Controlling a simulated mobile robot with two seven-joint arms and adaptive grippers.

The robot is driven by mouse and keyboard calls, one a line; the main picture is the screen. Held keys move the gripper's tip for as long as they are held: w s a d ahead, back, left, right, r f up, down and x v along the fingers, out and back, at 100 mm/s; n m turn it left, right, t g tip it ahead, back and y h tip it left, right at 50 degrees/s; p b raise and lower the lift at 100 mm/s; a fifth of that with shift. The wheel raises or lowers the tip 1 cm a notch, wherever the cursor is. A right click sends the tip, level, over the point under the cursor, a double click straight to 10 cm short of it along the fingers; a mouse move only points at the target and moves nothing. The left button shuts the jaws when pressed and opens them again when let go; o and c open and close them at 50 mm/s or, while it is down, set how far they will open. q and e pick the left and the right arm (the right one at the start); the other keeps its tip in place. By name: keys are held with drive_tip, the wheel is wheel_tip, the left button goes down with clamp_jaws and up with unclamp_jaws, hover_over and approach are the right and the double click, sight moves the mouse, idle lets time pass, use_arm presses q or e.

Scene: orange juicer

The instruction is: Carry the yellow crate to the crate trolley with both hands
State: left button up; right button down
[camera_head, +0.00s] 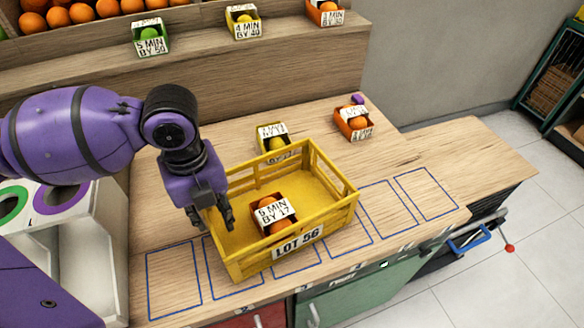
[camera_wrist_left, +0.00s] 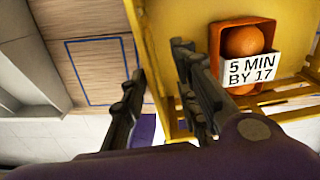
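The yellow slatted crate (camera_head: 345,205), labelled LOT 56, stands on the wooden counter. It holds a small orange box (camera_head: 262,212) of oranges with a card reading 5 MIN BY 17 in the left wrist view. My left gripper (camera_head: 216,214) is at the crate's left side, pointing down. In the left wrist view its fingers (camera_wrist_left: 160,68) are apart, one on each side of the crate's left wall (camera_wrist_left: 150,60); I cannot tell whether they touch it. My right gripper is not in view. I cannot identify the crate trolley for certain.
Small fruit boxes stand behind the crate (camera_head: 272,138) and at back right (camera_head: 354,122). Blue outlined rectangles (camera_head: 173,280) mark the counter front. A blue handle with a red knob (camera_head: 509,248) sticks out at right. A green rack (camera_head: 555,75) stands beyond open tiled floor (camera_head: 490,295).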

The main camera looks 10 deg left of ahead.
use_arm(q)
drive_tip(key=f, duration=0.6)
drive_tip(key=shift+s+a, duration=0.3)
clamp_jaws()
